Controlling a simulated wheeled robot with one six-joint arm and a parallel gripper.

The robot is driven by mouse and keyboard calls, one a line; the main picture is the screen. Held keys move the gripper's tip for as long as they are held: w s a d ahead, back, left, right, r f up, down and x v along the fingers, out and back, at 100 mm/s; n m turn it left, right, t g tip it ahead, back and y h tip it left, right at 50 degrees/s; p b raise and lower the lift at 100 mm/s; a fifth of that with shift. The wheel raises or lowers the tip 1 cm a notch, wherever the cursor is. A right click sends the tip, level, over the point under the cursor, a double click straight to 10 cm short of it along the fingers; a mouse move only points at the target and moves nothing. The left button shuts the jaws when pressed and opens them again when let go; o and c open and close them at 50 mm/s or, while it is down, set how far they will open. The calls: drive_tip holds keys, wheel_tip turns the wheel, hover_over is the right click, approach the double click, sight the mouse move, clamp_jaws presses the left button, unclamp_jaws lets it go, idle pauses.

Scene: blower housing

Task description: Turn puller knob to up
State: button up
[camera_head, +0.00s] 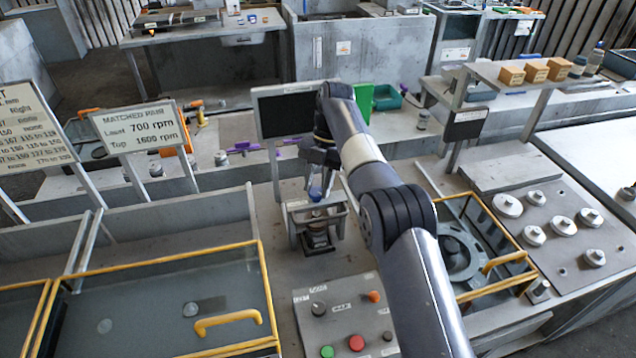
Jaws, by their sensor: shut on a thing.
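A grey control panel (345,318) lies at the bottom centre. It carries a dark round knob (319,308), an orange knob (374,296), a green button (327,351) and a red button (356,342). Its lettering is too small to read, so I cannot tell which knob is the puller knob. My gripper (317,180) points down above a small metal frame (318,228), behind and apart from the panel. It is shut on a small blue piece (316,188), mostly hidden by the fingers. I cannot tell whether the piece touches the frame.
A yellow-railed glass cover (170,300) stands at the left. A yellow-railed bay (465,250) with a round housing sits right of my arm. Several metal discs (534,235) lie on the right plate. A dark screen (284,112) and rpm sign (142,128) stand behind.

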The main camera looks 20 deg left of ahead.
drive_tip(key=o, duration=1)
